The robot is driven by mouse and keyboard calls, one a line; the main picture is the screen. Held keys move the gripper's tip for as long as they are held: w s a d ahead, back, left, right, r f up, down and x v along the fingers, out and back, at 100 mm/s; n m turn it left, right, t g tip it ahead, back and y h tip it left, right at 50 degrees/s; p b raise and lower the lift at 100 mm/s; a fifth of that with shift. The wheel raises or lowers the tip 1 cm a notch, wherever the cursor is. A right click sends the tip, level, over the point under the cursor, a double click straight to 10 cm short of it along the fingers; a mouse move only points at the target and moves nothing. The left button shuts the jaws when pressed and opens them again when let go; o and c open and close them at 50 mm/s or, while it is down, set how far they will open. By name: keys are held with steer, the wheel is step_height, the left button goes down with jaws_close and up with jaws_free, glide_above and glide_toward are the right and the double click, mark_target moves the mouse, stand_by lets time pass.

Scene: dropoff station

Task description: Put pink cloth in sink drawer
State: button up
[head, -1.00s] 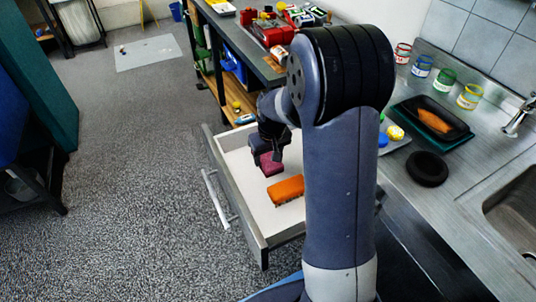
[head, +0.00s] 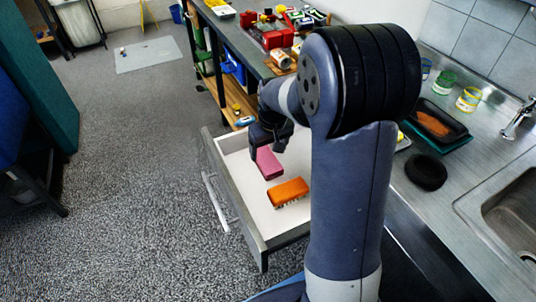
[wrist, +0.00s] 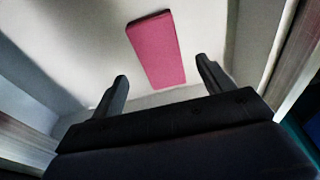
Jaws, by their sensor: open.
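The pink cloth (head: 268,163), a folded flat block, lies in the open sink drawer (head: 240,200). In the wrist view the cloth (wrist: 157,50) rests on the pale drawer floor, ahead of the fingertips and apart from them. My gripper (wrist: 160,85) is open, with nothing between its two dark fingers. In the head view my gripper (head: 275,148) is over the far part of the drawer, close to the cloth, and the arm hides part of that end.
An orange brush (head: 288,192) lies in the drawer nearer the front. On the counter are a black round sponge (head: 426,172), a dark tray (head: 438,122), several jars (head: 445,82) and the sink (head: 505,215). A workbench with tools (head: 262,38) stands behind the drawer.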

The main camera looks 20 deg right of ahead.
mark_target(271, 165)
step_height(271, 165, up, 7)
steer(key=s, duration=0.1)
steer(key=shift+d, duration=0.1)
steer(key=shift+c, duration=0.3)
stand_by(1.0)
